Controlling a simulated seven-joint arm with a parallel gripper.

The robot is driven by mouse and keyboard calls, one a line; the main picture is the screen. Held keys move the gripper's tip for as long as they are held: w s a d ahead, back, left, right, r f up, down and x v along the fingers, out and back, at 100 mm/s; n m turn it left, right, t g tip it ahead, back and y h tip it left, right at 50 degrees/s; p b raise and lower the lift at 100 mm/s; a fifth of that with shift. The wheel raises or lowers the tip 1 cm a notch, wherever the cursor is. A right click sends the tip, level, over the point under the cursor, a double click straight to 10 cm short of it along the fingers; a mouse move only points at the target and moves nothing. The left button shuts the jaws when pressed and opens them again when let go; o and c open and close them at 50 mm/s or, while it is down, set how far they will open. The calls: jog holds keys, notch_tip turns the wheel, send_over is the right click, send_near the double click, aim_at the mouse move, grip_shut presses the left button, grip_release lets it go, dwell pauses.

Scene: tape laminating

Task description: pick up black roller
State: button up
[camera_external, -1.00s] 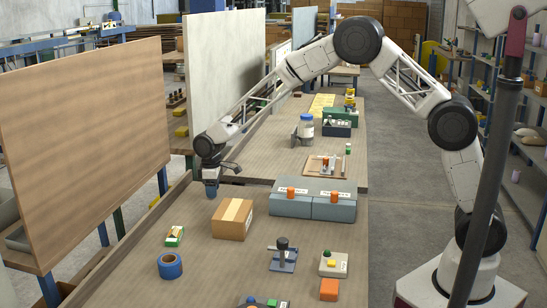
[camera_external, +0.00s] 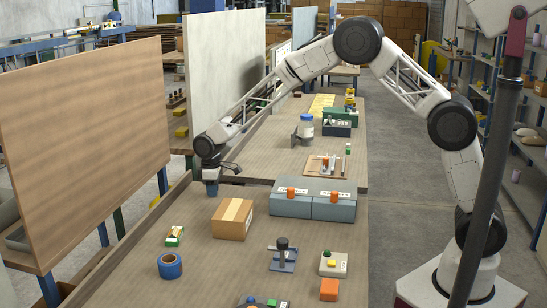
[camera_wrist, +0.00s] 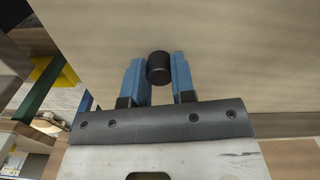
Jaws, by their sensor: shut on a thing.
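My gripper (camera_external: 211,190) is over the far left part of the near bench, to the left of and behind the cardboard box. In the wrist view its two blue fingers (camera_wrist: 159,75) are shut on a black roller (camera_wrist: 159,67). The roller shows as a short dark cylinder with a round end between the fingertips. In the external view I cannot make out the roller at the gripper.
A cardboard box (camera_external: 233,219) stands close to the right of my gripper. Grey bins (camera_external: 335,208) stand farther right. Blue tape (camera_external: 170,266) and a small green box (camera_external: 174,236) lie nearer the front. A brown panel (camera_external: 85,150) stands upright at the left.

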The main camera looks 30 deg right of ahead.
jog(key=shift+r, duration=0.1)
jog(key=shift+r, duration=0.8)
notch_tip(320, 180, up, 2)
jog(key=s+d, duration=0.3)
jog(key=s, duration=0.1)
jog(key=s+d, duration=0.3)
jog(key=s, duration=0.2)
jog(key=s+d+r, duration=0.1)
jog(key=s+d, duration=0.2)
jog(key=s, duration=0.1)
jog(key=shift+s+r, duration=0.1)
jog(key=shift+s, duration=0.05)
